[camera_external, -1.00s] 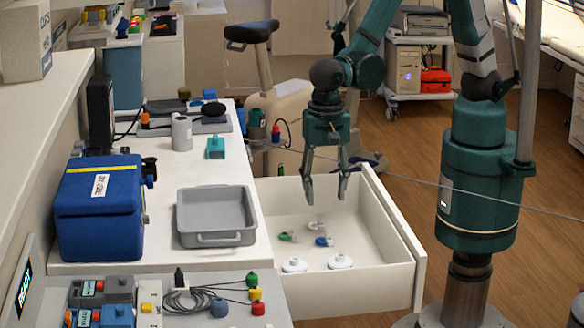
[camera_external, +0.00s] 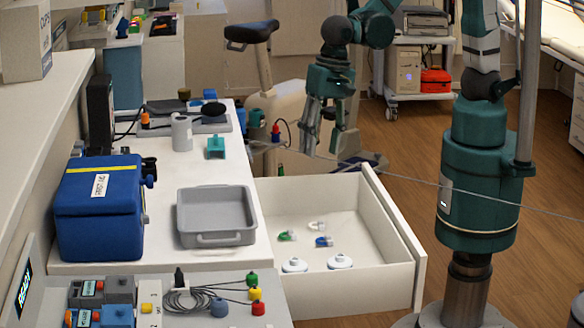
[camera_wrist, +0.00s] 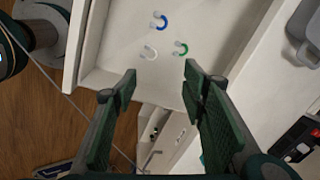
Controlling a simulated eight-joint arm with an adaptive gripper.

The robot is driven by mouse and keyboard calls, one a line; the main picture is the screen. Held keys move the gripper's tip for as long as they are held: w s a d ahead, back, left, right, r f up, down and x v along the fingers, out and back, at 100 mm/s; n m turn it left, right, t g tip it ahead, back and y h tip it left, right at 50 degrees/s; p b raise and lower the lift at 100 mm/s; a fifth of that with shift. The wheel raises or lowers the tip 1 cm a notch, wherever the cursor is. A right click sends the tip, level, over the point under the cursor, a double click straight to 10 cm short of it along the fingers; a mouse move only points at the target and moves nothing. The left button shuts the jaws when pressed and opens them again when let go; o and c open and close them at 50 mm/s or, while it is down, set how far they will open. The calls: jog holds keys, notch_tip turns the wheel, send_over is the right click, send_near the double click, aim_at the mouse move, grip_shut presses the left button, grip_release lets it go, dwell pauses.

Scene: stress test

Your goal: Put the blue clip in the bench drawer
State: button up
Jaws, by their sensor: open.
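The bench drawer (camera_external: 385,278) stands pulled open. The blue clip (camera_external: 323,241) lies inside it on the drawer floor, and it also shows near the top of the wrist view (camera_wrist: 159,20). A green clip (camera_external: 287,236) and a white clip (camera_external: 316,225) lie beside it. My gripper (camera_external: 322,152) is open and empty, raised above the back edge of the drawer and apart from the clips. In the wrist view its fingers (camera_wrist: 160,85) are spread wide with nothing between them.
Two white round objects (camera_external: 340,262) lie at the front of the drawer. A grey tray (camera_external: 216,238) and a blue box (camera_external: 98,215) stand on the white bench left of the drawer. A thin cable (camera_external: 440,187) crosses the view over the drawer's back edge.

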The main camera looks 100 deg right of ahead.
jog(key=s+d+r+n+t, duration=0.2)
jog(key=s+d+r+n, duration=0.4)
jog(key=d, duration=0.4)
jog(key=s+d+r+n+t, duration=0.3)
jog(key=s+d+r+n, duration=0.4)
jog(key=d, duration=0.4)
jog(key=shift+s+r+n+t+h, duration=0.25)
jog(key=shift+r+n+t+h, duration=0.05)
jog(key=shift+r, duration=0.45)
